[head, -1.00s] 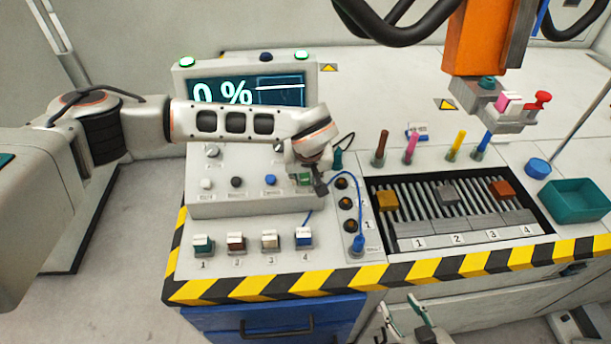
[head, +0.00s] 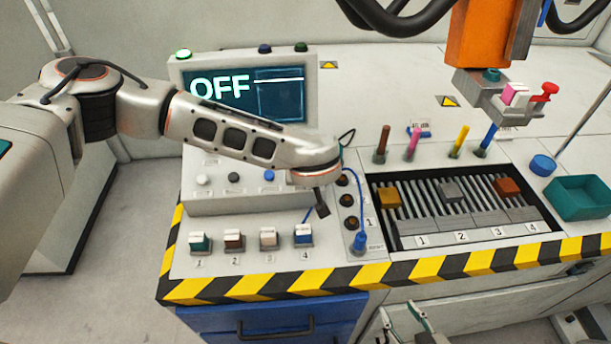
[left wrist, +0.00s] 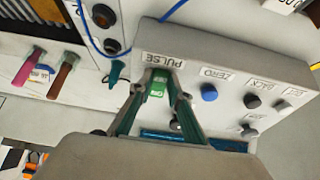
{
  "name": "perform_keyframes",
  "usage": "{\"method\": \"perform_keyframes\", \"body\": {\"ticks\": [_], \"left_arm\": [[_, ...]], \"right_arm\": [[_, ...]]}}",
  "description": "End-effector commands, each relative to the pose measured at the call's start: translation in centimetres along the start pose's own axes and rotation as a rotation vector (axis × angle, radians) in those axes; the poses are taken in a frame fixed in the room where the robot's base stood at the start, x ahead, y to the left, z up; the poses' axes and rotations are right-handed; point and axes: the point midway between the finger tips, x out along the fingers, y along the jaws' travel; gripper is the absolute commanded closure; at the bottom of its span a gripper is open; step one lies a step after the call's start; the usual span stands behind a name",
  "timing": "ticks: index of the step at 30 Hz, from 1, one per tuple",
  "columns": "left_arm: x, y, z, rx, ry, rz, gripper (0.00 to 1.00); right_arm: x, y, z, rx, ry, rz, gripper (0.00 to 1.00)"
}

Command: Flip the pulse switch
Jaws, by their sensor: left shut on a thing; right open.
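The green pulse switch (left wrist: 157,88) shows in the left wrist view below its PULSE label (left wrist: 163,61) on the sloped panel. My left gripper (left wrist: 158,78) has its two green fingers closed around it. In the head view my left gripper (head: 320,203) hangs over the right end of the panel, and the switch is hidden behind it. The screen (head: 250,95) reads OFF. My right gripper (head: 405,318) is open and empty at the bottom of the head view, in front of the bench.
Beside the switch are a blue ZERO button (left wrist: 208,92) and other knobs. Several numbered rocker switches (head: 268,240) stand in front. A blue cable plug (head: 359,242) is close to the right of my left gripper. A slotted rack (head: 465,236) and a teal bin (head: 580,199) lie farther right.

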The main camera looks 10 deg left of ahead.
Motion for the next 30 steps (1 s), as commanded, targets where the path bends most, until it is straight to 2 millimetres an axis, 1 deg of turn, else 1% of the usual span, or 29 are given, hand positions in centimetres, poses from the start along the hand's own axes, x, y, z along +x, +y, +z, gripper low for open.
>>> {"method": "perform_keyframes", "body": {"ticks": [2, 3, 4, 5, 12, 14, 17, 20, 23, 30], "left_arm": [[0.0, 0.0, -0.2, -0.002, 0.003, 0.000, 1.00], [0.0, 0.0, -0.2, -0.002, 0.003, 0.000, 0.77], [0.0, 0.0, -0.2, -0.002, 0.003, 0.000, 0.69], [0.0, 0.0, -0.2, -0.002, 0.002, 0.000, 0.65], [0.0, 0.0, -0.1, -0.001, 0.001, -0.001, 0.65], [0.0, 0.0, -0.1, -0.001, 0.000, -0.001, 0.65], [-0.4, 0.0, -0.1, 0.000, 0.001, 0.001, 0.65], [-1.5, 0.1, -0.2, 0.001, 0.003, 0.002, 0.65], [-3.2, 0.1, -0.2, 0.003, 0.004, 0.003, 0.65], [-8.1, 0.0, -0.3, 0.001, 0.005, 0.001, 0.65]], "right_arm": [[0.0, 0.0, -0.2, 0.000, 0.003, 0.000, 0.58], [-0.1, 0.0, -0.3, 0.000, 0.004, 0.001, 0.58], [-0.1, 0.0, -0.3, 0.000, 0.005, 0.001, 0.58], [-0.1, 0.0, -0.3, 0.000, 0.005, 0.001, 0.58], [-0.1, 0.0, -0.4, 0.000, 0.006, 0.001, 0.58], [-0.1, 0.0, -0.1, -0.001, 0.001, 0.001, 0.58], [-0.1, 0.1, 0.1, -0.002, -0.002, 0.000, 0.58], [-0.1, 0.0, 0.0, -0.001, -0.001, 0.000, 0.58], [-0.1, 0.0, -0.1, -0.001, 0.000, 0.000, 0.58], [0.0, 0.0, -0.1, 0.000, 0.002, 0.000, 0.58]]}}
